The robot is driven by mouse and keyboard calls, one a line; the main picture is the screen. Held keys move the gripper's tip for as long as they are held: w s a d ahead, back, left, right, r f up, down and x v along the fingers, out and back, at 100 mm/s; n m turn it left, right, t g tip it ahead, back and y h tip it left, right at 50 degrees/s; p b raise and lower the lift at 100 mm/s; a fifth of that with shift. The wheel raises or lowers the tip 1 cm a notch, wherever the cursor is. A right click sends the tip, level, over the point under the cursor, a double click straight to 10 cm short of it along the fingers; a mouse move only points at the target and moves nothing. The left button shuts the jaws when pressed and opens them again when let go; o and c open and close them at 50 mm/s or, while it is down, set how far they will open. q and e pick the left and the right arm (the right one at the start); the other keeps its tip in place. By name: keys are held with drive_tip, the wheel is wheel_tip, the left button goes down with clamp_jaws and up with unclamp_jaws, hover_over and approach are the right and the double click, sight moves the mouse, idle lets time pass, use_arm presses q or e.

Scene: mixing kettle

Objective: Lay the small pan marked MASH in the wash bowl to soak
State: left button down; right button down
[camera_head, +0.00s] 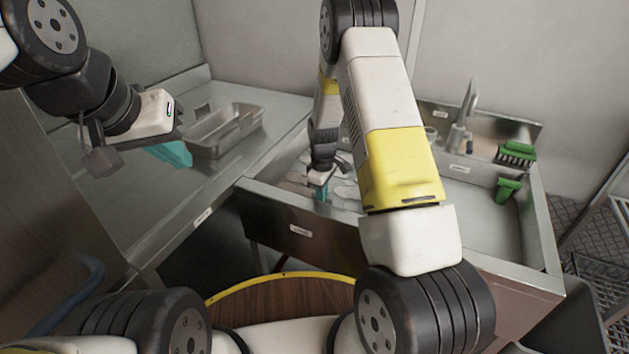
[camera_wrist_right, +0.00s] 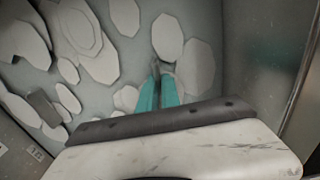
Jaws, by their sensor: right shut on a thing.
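The wash bowl is the left sink basin (camera_head: 345,190), with pale flat suds patches on its water. My right gripper (camera_head: 319,188) reaches down into it. In the right wrist view my teal fingers (camera_wrist_right: 160,90) are close together, shut on a thin grey piece (camera_wrist_right: 168,67) at their tips. Its rest is hidden by the fingers and suds, so I cannot tell whether it is part of the small pan. No MASH mark is readable. My left gripper (camera_head: 172,153) hangs over the left counter, beside a metal tray; its opening cannot be made out.
The metal tray (camera_head: 228,128) stands on the steel counter at left. A tap (camera_head: 463,125) rises behind the sink. Green brushes (camera_head: 516,152) are at the right basin's back and right edge. A grey block (camera_wrist_right: 43,107) lies among the suds. My right arm hides much of the sink.

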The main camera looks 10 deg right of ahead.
drive_tip(key=c, duration=1.6)
unclamp_jaws()
drive_tip(key=shift+f, duration=0.1)
drive_tip(key=shift+o, duration=0.2)
drive_tip(key=s+r+m+t+y, duration=0.1)
drive_tip(key=s+r+m, duration=0.15)
drive_tip(key=r, duration=1.05)
drive_tip(key=s+r+m+t, duration=0.1)
drive_tip(key=s+r, duration=0.2)
drive_tip(key=r, duration=0.9)
drive_tip(key=s+r+m+t, duration=0.1)
drive_tip(key=s+r+m, duration=0.1)
drive_tip(key=s+r, duration=0.2)
drive_tip(key=s+r+m+t, duration=0.1)
drive_tip(key=s+r, duration=0.3)
drive_tip(key=s, duration=0.6)
drive_tip(key=s+r+m+t+y, duration=0.1)
drive_tip(key=s+r+m, duration=0.3)
drive_tip(key=s, duration=0.4)
drive_tip(key=shift+d+r+t, duration=0.3)
drive_tip(key=shift+d+t, duration=0.05)
drive_tip(key=shift+t, duration=0.25)
